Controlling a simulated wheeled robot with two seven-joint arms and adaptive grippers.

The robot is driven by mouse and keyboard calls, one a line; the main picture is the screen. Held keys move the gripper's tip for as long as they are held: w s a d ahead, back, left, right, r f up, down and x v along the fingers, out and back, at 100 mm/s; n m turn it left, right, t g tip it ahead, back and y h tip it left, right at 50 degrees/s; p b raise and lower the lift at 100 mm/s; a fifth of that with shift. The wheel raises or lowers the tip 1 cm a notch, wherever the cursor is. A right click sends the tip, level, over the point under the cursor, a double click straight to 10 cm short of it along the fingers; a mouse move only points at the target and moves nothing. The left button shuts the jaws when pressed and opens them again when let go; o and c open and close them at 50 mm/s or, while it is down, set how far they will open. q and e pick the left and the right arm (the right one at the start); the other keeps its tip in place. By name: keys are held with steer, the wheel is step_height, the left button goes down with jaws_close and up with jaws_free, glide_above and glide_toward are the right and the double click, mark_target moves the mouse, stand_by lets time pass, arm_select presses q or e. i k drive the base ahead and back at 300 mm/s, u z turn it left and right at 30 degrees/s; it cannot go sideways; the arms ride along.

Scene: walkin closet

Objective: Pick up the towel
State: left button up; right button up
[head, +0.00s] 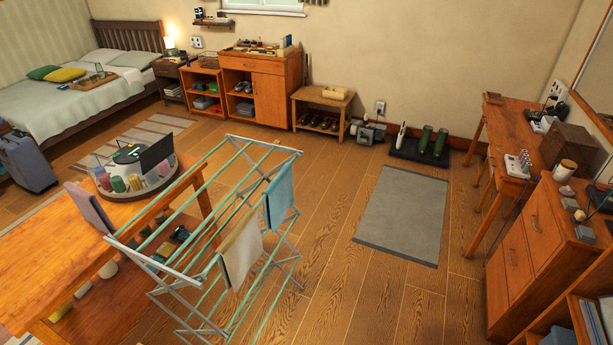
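Several towels hang on a drying rack (190,255) with pale green bars and grey legs, which stands left of the picture's middle. A blue towel (279,195) hangs at its far right end. A cream towel (241,248) hangs nearer, on the same right side. I cannot tell which towel the task means. Neither of my grippers is in the head view.
A wooden table (60,262) stands close on the rack's left, with a round organizer (135,172) on it. A grey mat (403,213) lies on open floor to the right. A wooden desk (500,135) and a drawer cabinet (535,245) line the right side.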

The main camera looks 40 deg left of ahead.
mark_target(280, 198)
steer(key=i, duration=2.65)
steer(key=u, duration=2.35)
